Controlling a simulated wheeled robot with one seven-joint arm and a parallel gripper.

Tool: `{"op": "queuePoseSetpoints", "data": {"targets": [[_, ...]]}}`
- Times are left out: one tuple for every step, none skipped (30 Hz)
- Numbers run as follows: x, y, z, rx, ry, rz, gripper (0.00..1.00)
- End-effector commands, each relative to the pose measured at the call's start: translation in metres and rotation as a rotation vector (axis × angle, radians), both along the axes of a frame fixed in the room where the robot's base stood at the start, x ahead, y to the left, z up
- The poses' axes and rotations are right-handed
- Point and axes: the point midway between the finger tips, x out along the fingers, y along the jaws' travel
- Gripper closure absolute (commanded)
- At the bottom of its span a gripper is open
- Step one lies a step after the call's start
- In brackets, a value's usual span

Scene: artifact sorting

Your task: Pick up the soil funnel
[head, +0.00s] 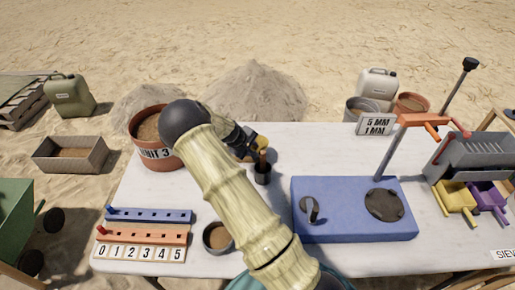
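My arm, pale and ribbed with a dark ball joint, crosses the middle of the table in the head view. My gripper (251,141) is small and dark at its end, partly hidden by the arm. A small orange-brown piece (262,144), which may be the soil funnel, shows right at the gripper, over a dark cup-like holder (262,174). I cannot tell whether the fingers touch it, or whether they are open or shut.
A white table (150,200) holds a terracotta pot of soil (145,122) at left, a small grey cup (217,238), blue and orange peg racks (140,234), a blue machine (350,224) and a grey sieve with yellow and purple trays (473,160). The table's back middle looks clear.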

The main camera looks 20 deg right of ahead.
Motion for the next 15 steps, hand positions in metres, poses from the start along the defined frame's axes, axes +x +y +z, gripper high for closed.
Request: {"op": "queuePoseSetpoints", "data": {"targets": [[0.0,0.0,0.0001,0.0,0.0,0.0,0.71],[0.0,0.0,0.0001,0.0,0.0,0.0,0.71],[-0.0001,0.0,0.0002,0.0,0.0,0.0,0.71],[-0.0001,0.0,0.0002,0.0,0.0,0.0,0.71],[-0.0001,0.0,0.0002,0.0,0.0,0.0,0.71],[-0.0002,0.0001,0.0003,0.0,0.0,0.0,0.71],[-0.0001,0.0,0.0003,0.0,0.0,0.0,0.71],[-0.0001,0.0,0.0003,0.0,0.0,0.0,0.71],[-0.0001,0.0,0.0003,0.0,0.0,0.0,0.73],[-0.0001,0.0,0.0003,0.0,0.0,0.0,0.79],[-0.0001,0.0,0.0003,0.0,0.0,0.0,0.85],[-0.0002,0.0001,0.0004,0.0,0.0,0.0,0.93],[-0.0002,0.0001,0.0004,0.0,0.0,0.0,0.99],[-0.0002,0.0001,0.0004,0.0,0.0,0.0,1.0],[-0.0002,0.0001,0.0004,0.0,0.0,0.0,1.0]]}}
